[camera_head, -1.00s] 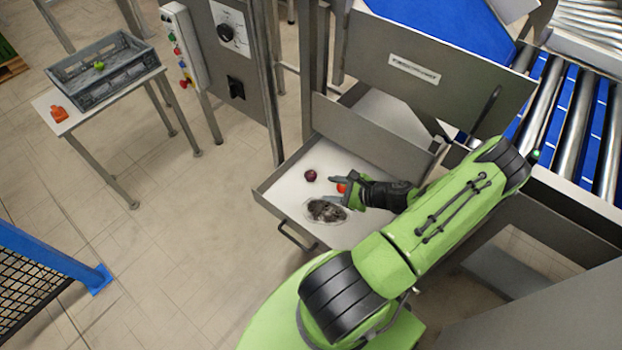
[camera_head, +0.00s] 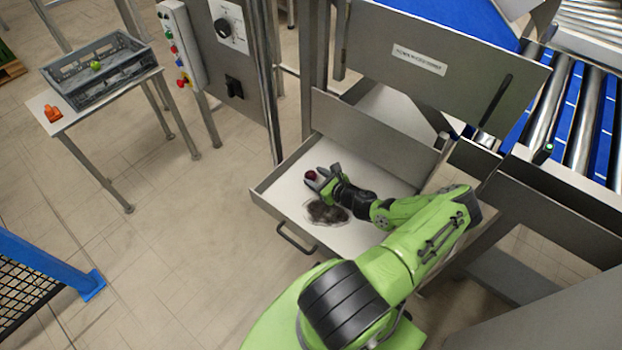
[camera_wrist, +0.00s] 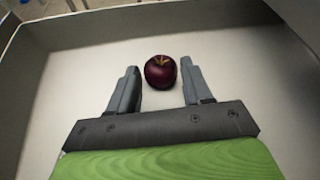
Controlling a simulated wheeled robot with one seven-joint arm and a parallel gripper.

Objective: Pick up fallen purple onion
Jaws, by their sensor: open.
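The purple onion (camera_wrist: 160,73) lies on the white floor of the open drawer (camera_head: 262,192). In the wrist view it sits between the tips of my gripper's fingers (camera_wrist: 162,84), a little nearer the right finger, with a gap on the left. My gripper is open and low over the drawer. In the head view the onion (camera_head: 311,175) shows as a small dark ball at my gripper's fingertips (camera_head: 322,178).
The drawer's walls surround my gripper. A roller conveyor (camera_head: 560,100) is at right.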

